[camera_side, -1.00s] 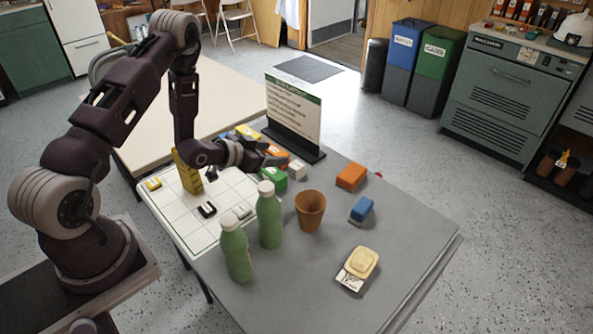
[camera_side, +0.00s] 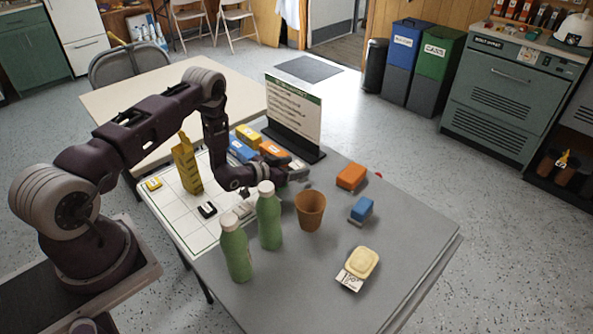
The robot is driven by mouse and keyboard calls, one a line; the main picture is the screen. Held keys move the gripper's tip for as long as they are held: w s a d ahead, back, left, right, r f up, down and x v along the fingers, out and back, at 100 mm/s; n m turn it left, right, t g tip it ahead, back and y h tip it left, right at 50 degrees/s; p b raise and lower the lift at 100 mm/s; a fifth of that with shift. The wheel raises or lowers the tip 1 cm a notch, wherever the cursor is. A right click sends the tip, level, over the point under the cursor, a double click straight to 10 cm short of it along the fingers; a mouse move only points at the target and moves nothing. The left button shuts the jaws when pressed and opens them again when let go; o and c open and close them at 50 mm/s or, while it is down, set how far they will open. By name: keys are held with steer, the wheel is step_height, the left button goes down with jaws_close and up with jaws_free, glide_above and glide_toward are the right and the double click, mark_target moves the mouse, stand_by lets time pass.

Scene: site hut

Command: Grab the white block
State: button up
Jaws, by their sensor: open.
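The small white block (camera_side: 297,164) is on the grey table just in front of the sign, partly covered by my gripper. My gripper (camera_side: 289,172) is low over the table, its jaws open and its fingers pointing right, around or right beside the white block; I cannot tell whether they touch it. The green block seen earlier beside the white one is hidden behind my gripper.
Two green bottles (camera_side: 269,216) and a brown cup (camera_side: 310,211) stand in front. Orange (camera_side: 351,176) and blue (camera_side: 361,208) blocks lie right. The sign (camera_side: 294,115) stands behind. A yellow tower (camera_side: 186,165) stands on the white grid board (camera_side: 183,214).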

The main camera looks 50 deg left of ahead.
jaws_close()
